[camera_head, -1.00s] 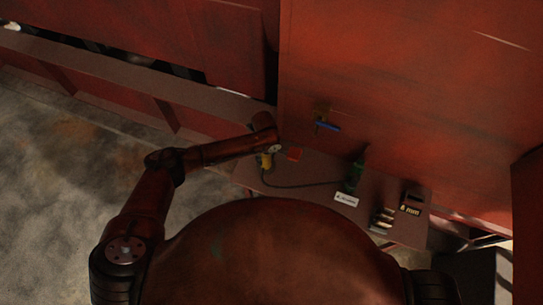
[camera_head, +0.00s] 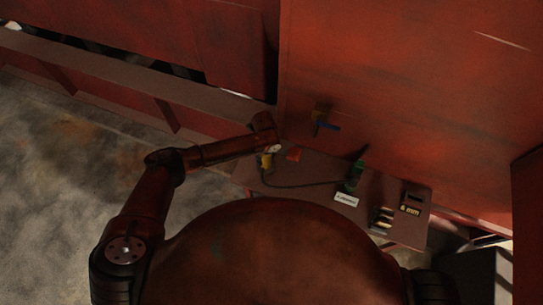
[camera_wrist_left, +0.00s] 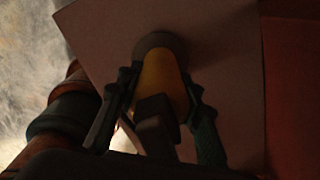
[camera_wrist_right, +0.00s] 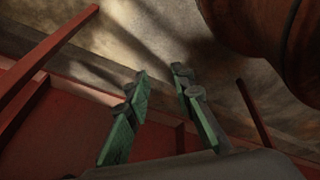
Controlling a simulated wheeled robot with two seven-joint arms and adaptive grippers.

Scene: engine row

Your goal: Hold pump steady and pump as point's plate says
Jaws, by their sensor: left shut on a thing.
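A yellow pump body (camera_head: 266,161) stands on the bench's left end. In the left wrist view the yellow body (camera_wrist_left: 160,76) with a dark round end is between the fingers of my left gripper (camera_wrist_left: 160,85). That gripper is shut on it; my wrist hides part of it in the head view. A dark hose (camera_head: 300,186) runs from near the pump to a green upright thing (camera_head: 354,178). A white plate (camera_head: 346,199) lies in front of the green thing; its writing is too small to read. My right gripper (camera_wrist_right: 160,78) is open and empty, above the floor in its wrist view.
A red-orange piece (camera_head: 293,154) is beside the pump.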

